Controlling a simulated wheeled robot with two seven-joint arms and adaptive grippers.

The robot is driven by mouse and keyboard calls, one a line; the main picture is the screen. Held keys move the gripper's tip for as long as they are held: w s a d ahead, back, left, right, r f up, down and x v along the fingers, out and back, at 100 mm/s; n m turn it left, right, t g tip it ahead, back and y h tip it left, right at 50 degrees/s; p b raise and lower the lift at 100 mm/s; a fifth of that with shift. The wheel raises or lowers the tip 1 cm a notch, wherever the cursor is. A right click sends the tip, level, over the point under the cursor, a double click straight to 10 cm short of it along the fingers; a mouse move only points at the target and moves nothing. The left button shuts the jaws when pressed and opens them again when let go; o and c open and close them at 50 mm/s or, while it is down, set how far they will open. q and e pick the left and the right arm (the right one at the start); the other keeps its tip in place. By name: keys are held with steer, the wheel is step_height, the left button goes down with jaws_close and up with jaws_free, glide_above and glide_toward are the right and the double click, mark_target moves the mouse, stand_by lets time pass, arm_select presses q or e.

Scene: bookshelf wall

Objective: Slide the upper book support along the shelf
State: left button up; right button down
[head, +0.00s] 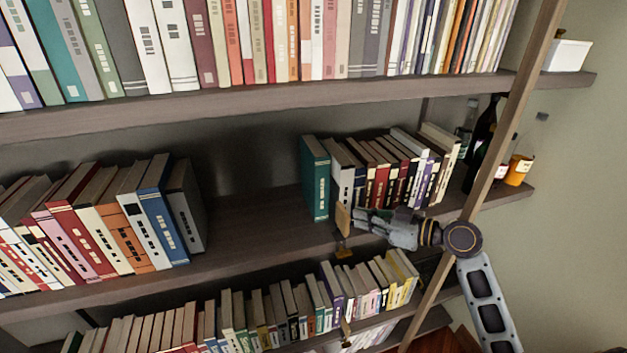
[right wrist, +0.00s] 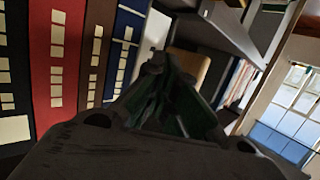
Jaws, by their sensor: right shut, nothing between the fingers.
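My left gripper is out of view.
A green book (head: 315,178) ends the right-hand row. The left-hand row ends in a dark grey book (head: 187,206), with bare shelf between. A slanted wooden post (head: 515,105) stands beside my right arm. Bottles (head: 481,143) stand at the right. A lower support (head: 346,328) shows below.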

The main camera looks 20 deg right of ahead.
mark_target(338, 224)
steer(key=shift+a, duration=0.2)
stand_by(0.6)
steer(key=shift+a+p, duration=0.4)
steer(key=shift+a, duration=2.9)
steer(key=shift+a, duration=0.15)
steer(key=a+p, duration=0.2)
steer(key=a, duration=0.4)
steer(key=shift+a, duration=0.35)
